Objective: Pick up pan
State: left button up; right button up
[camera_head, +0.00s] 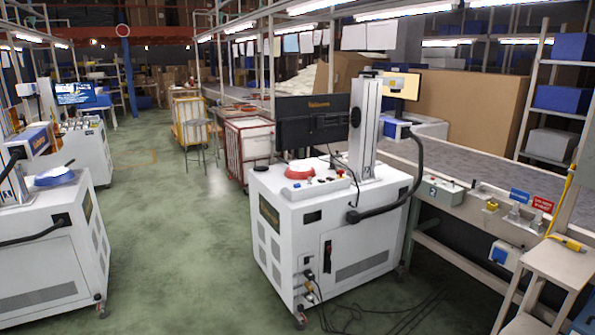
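I cannot make out a pan for certain in the head view. A grey conveyor (480,178) runs along the right side, and no pan shows on its visible part. A red round object with a pale top (300,170) sits on the white wheeled machine cabinet (335,235) in the middle. A blue round object (55,177) sits on another white cabinet (50,255) at the left. What these two round objects are is too small to tell. Neither of my grippers is in view.
The middle cabinet carries a black monitor (312,121) and stands close to the conveyor. Cables (385,318) lie on the floor beside it. A wooden stand (550,268) is at the right edge. The green floor (180,230) between the two cabinets is clear.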

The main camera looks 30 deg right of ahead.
aim_at(299, 172)
jog(key=i+z, duration=0.3)
jog(key=i, duration=1.25)
jog(key=i+u, duration=0.15)
jog(key=i, duration=0.75)
jog(key=i+u, duration=0.15)
jog(key=i, duration=2.65)
jog(key=i+z, duration=0.2)
jog(key=i, duration=0.4)
jog(key=i+z, duration=0.15)
jog(key=i, duration=0.5)
jog(key=i+j+z, duration=0.2)
jog(key=i, duration=0.4)
jog(key=i+l+z, duration=0.15)
jog(key=i+z, duration=0.2)
jog(key=z, duration=0.15)
jog(key=i+z, duration=0.45)
jog(key=i+j+z, duration=0.1)
jog(key=i+z, duration=0.25)
jog(key=z, duration=0.15)
jog(key=i+j+z, duration=0.25)
jog(key=z, duration=0.2)
jog(key=i+j, duration=0.05)
jog(key=i, duration=0.05)
